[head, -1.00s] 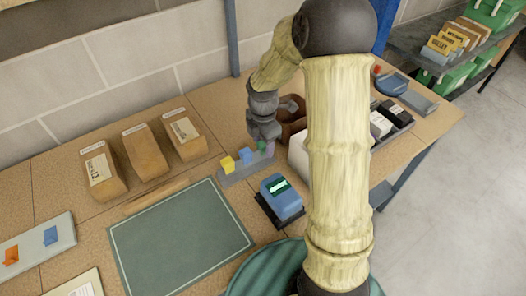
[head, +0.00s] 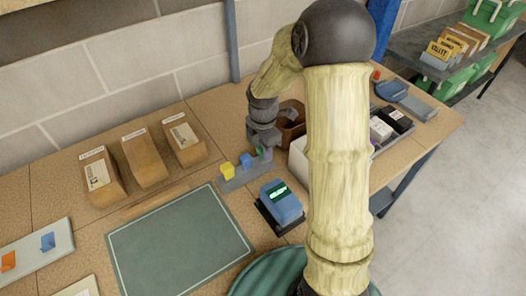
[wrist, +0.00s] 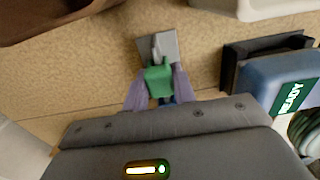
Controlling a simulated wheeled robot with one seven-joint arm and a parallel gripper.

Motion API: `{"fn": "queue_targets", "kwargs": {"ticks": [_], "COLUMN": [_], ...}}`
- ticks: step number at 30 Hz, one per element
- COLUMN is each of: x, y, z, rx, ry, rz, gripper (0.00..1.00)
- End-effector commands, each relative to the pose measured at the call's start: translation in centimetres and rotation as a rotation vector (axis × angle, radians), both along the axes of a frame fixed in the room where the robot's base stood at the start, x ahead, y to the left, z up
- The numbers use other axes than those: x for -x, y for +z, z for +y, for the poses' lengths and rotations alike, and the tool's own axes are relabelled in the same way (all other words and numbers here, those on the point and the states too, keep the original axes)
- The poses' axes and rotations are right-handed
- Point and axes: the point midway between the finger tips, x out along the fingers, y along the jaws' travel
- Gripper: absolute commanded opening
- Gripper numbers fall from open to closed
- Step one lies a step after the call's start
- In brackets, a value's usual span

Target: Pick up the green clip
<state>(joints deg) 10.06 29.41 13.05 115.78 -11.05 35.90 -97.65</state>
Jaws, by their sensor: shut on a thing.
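The green clip (head: 261,152) is at the right end of a grey rail (head: 232,184) on the bench, beside a blue clip (head: 246,160) and a yellow clip (head: 227,172). My gripper (head: 264,151) points down over that end, its fingers closed around the green clip. In the wrist view, the green clip (wrist: 158,80) sits between the two purple fingers of my gripper (wrist: 158,88), which are shut on it. The grey rail end (wrist: 160,45) shows just beyond it. Whether the clip still touches the rail I cannot tell.
A blue device with a green screen (head: 281,202) stands in front of the rail. A brown bin (head: 291,123) is close behind my gripper. Cardboard bins (head: 145,157) stand at the back left. The dark green mat (head: 180,240) is bare.

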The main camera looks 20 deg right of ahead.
Motion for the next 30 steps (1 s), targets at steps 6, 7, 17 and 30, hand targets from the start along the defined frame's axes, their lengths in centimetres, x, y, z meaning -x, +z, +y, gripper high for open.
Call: {"fn": "queue_targets", "kwargs": {"ticks": [6, 7, 17, 30], "x": [0.0, 0.0, -0.1, 0.0], "y": [0.2, 0.4, 5.6, 10.0], "z": [0.0, 0.0, 0.0, 0.0], "rx": [0.000, 0.000, -0.001, -0.002], "ry": [0.000, 0.000, -0.002, 0.000], "rz": [-0.001, -0.001, -0.005, 0.002], "gripper": [0.05, 0.05, 0.05, 0.05]}}
